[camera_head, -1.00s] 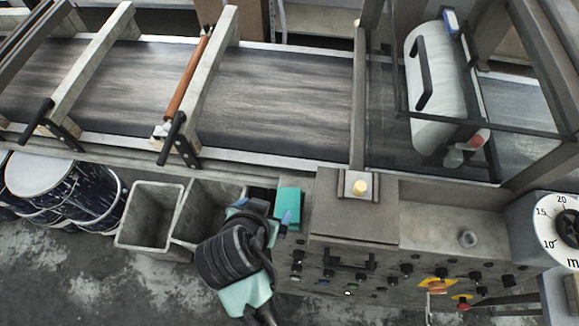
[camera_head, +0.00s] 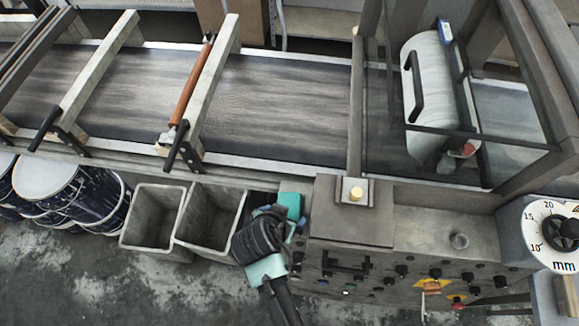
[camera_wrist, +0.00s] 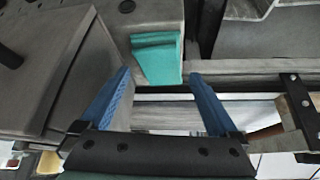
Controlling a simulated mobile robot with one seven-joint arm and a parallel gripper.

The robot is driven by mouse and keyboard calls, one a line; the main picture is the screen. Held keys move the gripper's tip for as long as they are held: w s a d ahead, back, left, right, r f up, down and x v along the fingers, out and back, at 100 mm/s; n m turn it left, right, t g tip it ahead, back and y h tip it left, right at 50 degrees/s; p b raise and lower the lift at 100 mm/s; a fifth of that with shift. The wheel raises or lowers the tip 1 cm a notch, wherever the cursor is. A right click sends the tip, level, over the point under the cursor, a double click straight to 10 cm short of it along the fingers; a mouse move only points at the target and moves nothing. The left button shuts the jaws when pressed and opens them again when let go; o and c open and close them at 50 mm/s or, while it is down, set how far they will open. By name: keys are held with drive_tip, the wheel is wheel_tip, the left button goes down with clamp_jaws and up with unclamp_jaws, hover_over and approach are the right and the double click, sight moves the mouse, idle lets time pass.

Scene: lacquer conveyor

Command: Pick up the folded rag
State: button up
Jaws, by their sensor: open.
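The folded rag is a teal, layered cloth block. In the head view the folded rag (camera_head: 290,203) lies on a narrow ledge beside the control box, its near part hidden by my wrist. In the wrist view the folded rag (camera_wrist: 157,60) lies ahead of my fingertips, in line with the gap between them. My gripper (camera_wrist: 160,75) is open and empty, with one blue finger on each side of that gap. In the head view my gripper (camera_head: 292,232) is mostly hidden by my dark wrist, just on the near side of the rag.
The control box (camera_head: 340,225) with knobs stands right of the rag. Two open grey bins (camera_head: 152,217) stand to the left. The conveyor belt (camera_head: 280,105) runs behind, with clamp bars across it. A dial (camera_head: 565,233) and drums (camera_head: 50,180) flank the area.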

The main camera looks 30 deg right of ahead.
sight(295, 201)
drive_tip(key=shift+p+x, duration=0.3)
drive_tip(key=shift+x, duration=1.85)
drive_tip(key=shift+w+d+r, duration=0.1)
drive_tip(key=shift+d+r, duration=0.05)
drive_tip(key=shift+d, duration=0.05)
drive_tip(key=c, duration=1)
